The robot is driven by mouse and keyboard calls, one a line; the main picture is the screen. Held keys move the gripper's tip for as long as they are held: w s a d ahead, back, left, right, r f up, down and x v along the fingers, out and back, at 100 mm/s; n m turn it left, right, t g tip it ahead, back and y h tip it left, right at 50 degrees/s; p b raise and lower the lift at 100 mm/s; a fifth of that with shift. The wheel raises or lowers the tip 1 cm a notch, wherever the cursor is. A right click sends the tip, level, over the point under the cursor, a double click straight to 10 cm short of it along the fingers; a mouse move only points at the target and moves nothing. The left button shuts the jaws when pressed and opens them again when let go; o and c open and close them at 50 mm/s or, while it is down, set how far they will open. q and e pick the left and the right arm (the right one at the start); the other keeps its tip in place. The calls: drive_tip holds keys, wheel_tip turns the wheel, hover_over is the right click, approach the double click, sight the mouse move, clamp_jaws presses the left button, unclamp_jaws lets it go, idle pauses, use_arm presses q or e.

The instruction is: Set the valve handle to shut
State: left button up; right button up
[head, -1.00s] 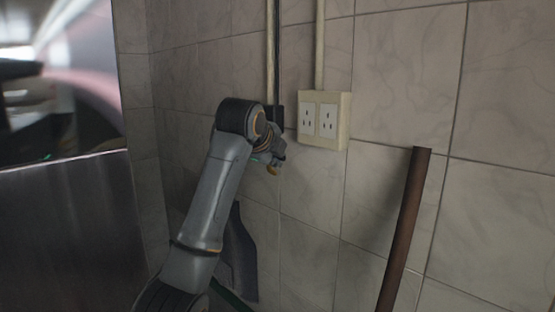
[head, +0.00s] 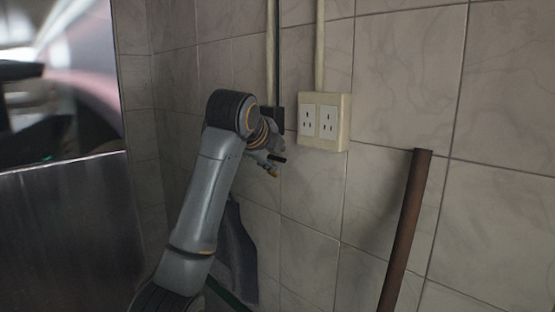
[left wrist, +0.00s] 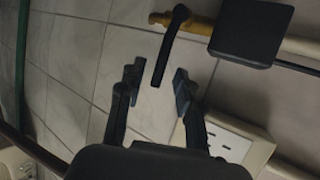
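The valve handle (left wrist: 167,55) is a black lever on a yellow pipe (left wrist: 197,25) in the left wrist view. In that picture the lever points across the pipe, down toward my gripper. My left gripper (left wrist: 157,90) is open, with the lever's free end between its two fingers and a gap showing on both sides. In the head view, my left gripper (head: 270,166) is close to the tiled wall, below and left of the socket. A short black bar there, likely the handle's end (head: 279,158), shows by the fingers; the rest is hidden by my arm.
A black box (left wrist: 250,32) sits on the pipe beside the handle. A cream double socket (head: 323,121) is on the wall just right of the gripper. A brown pole (head: 405,230) stands at the right. A dark cloth (head: 238,255) hangs behind my left arm.

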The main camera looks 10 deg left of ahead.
use_arm(q)
drive_tip(key=d+v, duration=0.1)
drive_tip(key=v, duration=0.7)
drive_tip(key=shift+s+a, duration=0.25)
drive_tip(key=shift+a, duration=0.25)
drive_tip(key=shift+r, duration=0.1)
